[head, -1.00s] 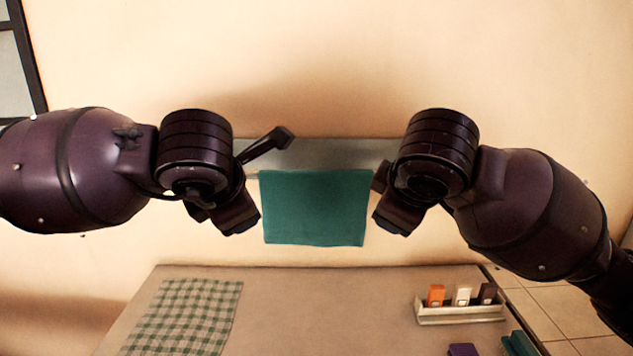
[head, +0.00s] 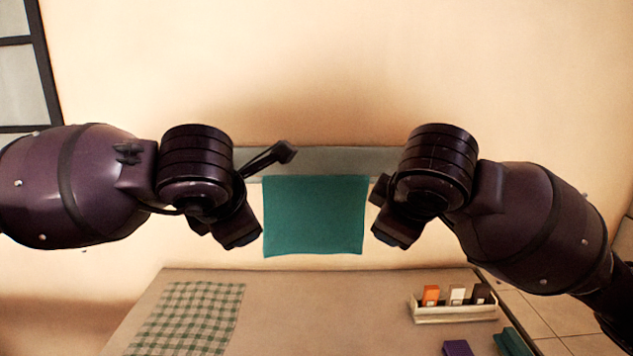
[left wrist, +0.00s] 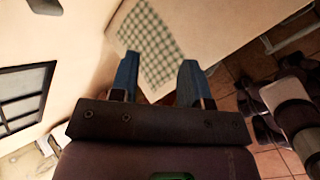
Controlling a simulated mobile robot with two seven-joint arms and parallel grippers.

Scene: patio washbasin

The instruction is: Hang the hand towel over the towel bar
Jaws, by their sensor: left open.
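The green hand towel (head: 314,216) hangs flat and fairly straight in the middle of the head view, its lower edge free above the table. Its top meets a grey horizontal strip (head: 325,161) on the wall; I cannot make out the towel bar apart from this. My left gripper (head: 244,238) is beside the towel's left edge. In the left wrist view its blue-tipped fingers (left wrist: 157,75) are apart with nothing between them. My right gripper (head: 387,235) is beside the towel's right edge; its fingertips are too unclear to tell whether they are open.
A table (head: 320,310) stands below, with a green checked cloth (head: 190,315) at left. At right are a tray (head: 455,315) of small orange, white and dark items, a purple block (head: 458,348) and a green block (head: 513,342). The table's middle is clear.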

